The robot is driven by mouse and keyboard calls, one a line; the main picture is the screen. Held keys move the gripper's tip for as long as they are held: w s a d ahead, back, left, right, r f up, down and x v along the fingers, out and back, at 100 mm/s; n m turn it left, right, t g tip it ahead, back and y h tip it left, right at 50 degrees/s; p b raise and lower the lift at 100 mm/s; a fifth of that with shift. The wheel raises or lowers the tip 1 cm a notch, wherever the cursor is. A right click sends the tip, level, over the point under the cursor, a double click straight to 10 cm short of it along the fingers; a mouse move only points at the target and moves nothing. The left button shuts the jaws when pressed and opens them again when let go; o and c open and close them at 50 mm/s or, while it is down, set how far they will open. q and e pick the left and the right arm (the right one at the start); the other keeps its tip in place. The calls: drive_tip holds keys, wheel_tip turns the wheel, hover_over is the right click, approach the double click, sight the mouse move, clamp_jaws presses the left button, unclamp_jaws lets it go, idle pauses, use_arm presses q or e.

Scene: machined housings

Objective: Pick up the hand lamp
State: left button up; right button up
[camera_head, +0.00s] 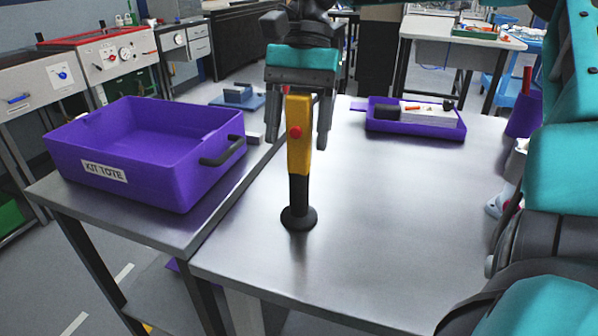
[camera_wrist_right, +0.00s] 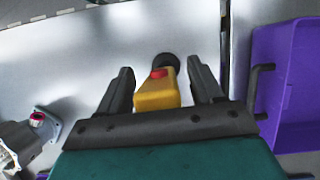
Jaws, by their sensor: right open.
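The hand lamp (camera_head: 299,150) stands upright on the metal table, with a yellow body, a red button, a black handle and a round black foot. My right gripper (camera_head: 300,140) is above and around the lamp's top in the head view, its fingers open on either side. In the right wrist view the lamp (camera_wrist_right: 157,92) lies between the two open fingers (camera_wrist_right: 160,80), with a gap on each side. The left gripper is not in view.
A purple kit tote (camera_head: 200,180) with a black handle stands on the left table. A shallow purple tray (camera_head: 410,131) with small items lies at the table's back right. A metal part (camera_wrist_right: 42,125) shows in the right wrist view. The table's front middle (camera_head: 390,240) is clear.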

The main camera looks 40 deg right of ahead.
clamp_jaws()
idle(0.6)
